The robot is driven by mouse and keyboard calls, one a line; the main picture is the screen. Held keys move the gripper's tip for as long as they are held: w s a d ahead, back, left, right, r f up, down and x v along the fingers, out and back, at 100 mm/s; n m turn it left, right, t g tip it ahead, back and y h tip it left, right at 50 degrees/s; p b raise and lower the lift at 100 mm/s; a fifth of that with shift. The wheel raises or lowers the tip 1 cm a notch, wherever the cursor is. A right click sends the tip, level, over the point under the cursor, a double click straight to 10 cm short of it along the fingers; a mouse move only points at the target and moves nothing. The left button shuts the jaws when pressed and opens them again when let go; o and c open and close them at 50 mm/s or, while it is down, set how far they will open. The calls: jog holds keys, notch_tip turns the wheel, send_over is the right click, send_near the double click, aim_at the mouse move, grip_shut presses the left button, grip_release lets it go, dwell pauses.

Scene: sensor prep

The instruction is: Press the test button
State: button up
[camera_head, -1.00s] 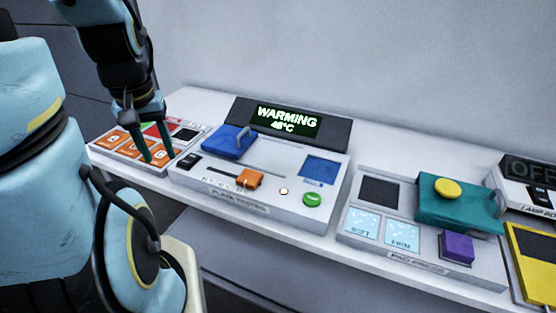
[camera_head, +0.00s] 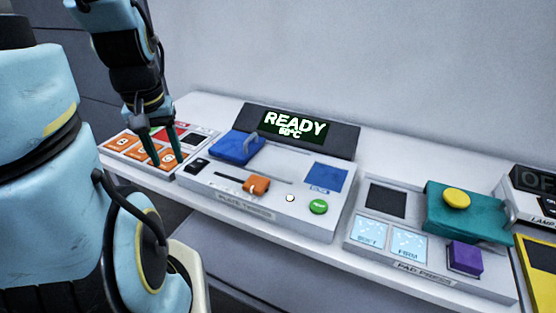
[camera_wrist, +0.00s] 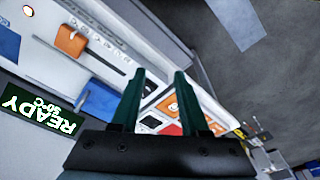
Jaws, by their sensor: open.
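No label reading "test" can be made out. The plate heater panel (camera_head: 275,213) has a round green button (camera_head: 318,206), its lettering too small to read, and a small white round spot (camera_head: 290,198) beside it. Its display (camera_head: 294,127) reads READY 50°C; the display also shows in the wrist view (camera_wrist: 42,112). My gripper (camera_head: 167,163) is open and empty, pointing down over the orange-tile panel at the left, away from the green button. Whether the fingertips touch that panel cannot be told. Both fingers show apart in the wrist view (camera_wrist: 160,78).
The heater panel holds a blue block with a handle (camera_head: 237,147), an orange slider (camera_head: 257,186) and a black switch (camera_head: 197,168). A pad press (camera_head: 420,258) with a teal lever block (camera_head: 462,210) and purple block (camera_head: 465,257) stands right. A yellow-framed unit is at the far right.

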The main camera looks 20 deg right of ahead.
grip_shut()
dwell(0.3)
dwell(1.5)
